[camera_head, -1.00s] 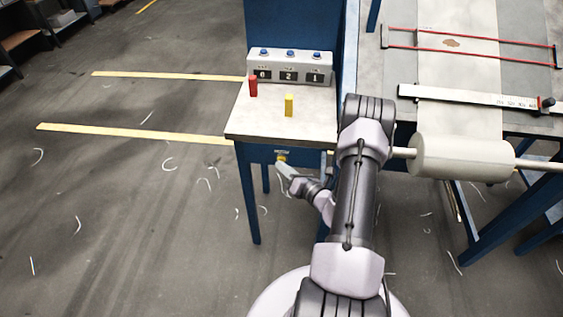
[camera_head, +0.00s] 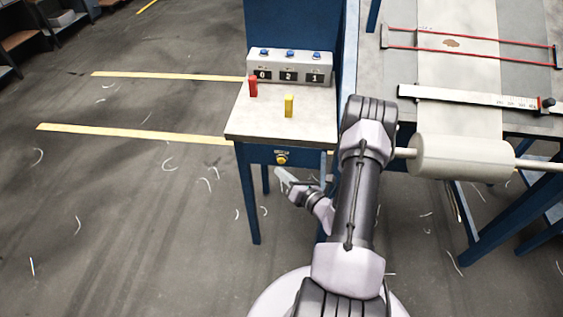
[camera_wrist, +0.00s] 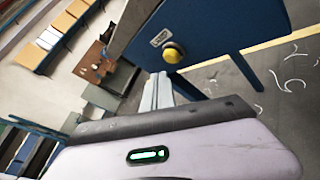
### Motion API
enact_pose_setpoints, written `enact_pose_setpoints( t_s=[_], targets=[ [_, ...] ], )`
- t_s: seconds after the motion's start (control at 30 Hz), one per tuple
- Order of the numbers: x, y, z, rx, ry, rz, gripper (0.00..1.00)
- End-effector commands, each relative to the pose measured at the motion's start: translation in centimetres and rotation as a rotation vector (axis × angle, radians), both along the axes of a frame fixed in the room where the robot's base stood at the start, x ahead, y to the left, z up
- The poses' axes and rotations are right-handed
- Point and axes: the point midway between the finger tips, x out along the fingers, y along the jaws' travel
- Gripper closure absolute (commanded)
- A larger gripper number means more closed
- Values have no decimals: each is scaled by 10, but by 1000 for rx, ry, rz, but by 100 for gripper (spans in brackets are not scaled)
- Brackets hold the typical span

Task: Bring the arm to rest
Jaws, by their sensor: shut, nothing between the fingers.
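My gripper (camera_head: 283,177) is shut and empty. In the head view it hangs in front of the small blue-legged table, a little below the yellow button (camera_head: 281,160) on the table's front panel. My arm reaches up from the base and bends down to the left. In the wrist view the shut fingers (camera_wrist: 157,90) point at the blue panel, and the yellow button (camera_wrist: 174,53) shows just beyond their tips, apart from them.
On the small table (camera_head: 257,125) stand a red block (camera_head: 253,87), a yellow block (camera_head: 289,105) and a counter box (camera_head: 290,67) reading 0 2 1. The loom table with a pale roller (camera_head: 462,157) is close right of my arm. Floor at left is open.

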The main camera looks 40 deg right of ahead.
Motion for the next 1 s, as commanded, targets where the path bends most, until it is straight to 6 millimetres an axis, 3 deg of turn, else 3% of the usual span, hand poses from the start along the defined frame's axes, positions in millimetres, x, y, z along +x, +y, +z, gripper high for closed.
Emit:
enact_pose_setpoints(
  t_s=[0.3, 0.67, 0.77, 0.87, 0.93, 1.0],
  targets=[
    [-21, 25, -1, 1, 1, 0, 100],
    [-22, 26, 0, 0, 1, 2, 100],
    [-12, 35, 14, -24, -13, 57, 100],
    [15, 78, 67, -125, -62, 278, 100],
    [29, 132, 118, -244, -107, 518, 100],
    [26, 195, 163, -393, -146, 780, 100]
  ],
)
